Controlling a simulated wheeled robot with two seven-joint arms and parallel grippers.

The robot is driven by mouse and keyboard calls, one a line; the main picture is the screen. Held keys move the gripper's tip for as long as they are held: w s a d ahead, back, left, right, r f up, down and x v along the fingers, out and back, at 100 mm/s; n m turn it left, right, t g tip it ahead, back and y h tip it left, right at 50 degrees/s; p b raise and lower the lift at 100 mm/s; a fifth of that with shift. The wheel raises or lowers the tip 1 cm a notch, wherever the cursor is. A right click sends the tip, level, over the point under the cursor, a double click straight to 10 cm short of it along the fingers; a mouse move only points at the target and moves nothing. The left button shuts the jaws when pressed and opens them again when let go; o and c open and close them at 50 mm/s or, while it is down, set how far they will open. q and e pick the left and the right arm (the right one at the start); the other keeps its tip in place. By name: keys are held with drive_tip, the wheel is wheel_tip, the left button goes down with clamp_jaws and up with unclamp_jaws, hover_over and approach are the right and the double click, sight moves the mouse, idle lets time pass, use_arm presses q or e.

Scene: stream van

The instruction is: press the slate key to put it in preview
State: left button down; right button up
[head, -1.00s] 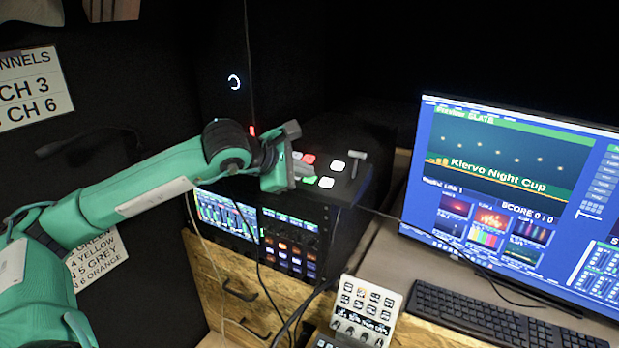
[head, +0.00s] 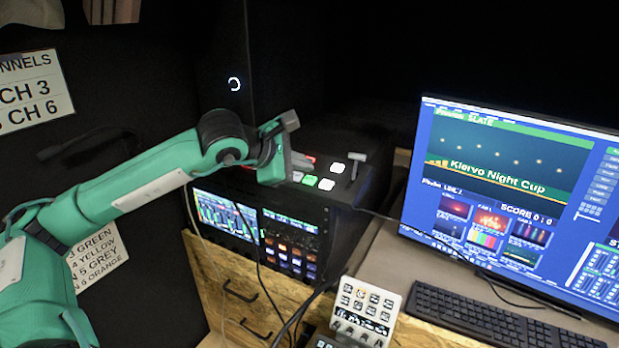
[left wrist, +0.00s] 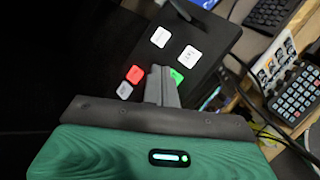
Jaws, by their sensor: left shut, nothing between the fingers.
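The switcher panel (head: 336,188) is a dark box with a lever and several keys on its top. Its green-lit key (head: 311,180) also shows in the left wrist view (left wrist: 177,75), partly behind my fingers. A red-lit key (left wrist: 135,75) and white keys (left wrist: 190,57) are near it. The key labels are too small to read, so I cannot tell which is the slate key. My left gripper (head: 302,160) is shut and empty, just above the keys and apart from the green one. The monitor (head: 508,165) reads "Preview: SLATE" over a "Klervo Night Cup" picture.
A rack unit with lit screens (head: 228,217) is below the keys. A small white key pad (head: 365,308) stands on the desk, with a black keyboard (head: 490,315) to its right. Cables hang in front of the wooden drawers (head: 245,300).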

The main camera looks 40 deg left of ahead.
use_arm(q)
drive_tip(key=r, duration=0.2)
drive_tip(key=s+r+p, duration=0.1)
drive_tip(key=r, duration=0.1)
drive_tip(key=shift+d+r+p, duration=0.1)
drive_tip(key=shift+p, duration=0.2)
idle(0.6)
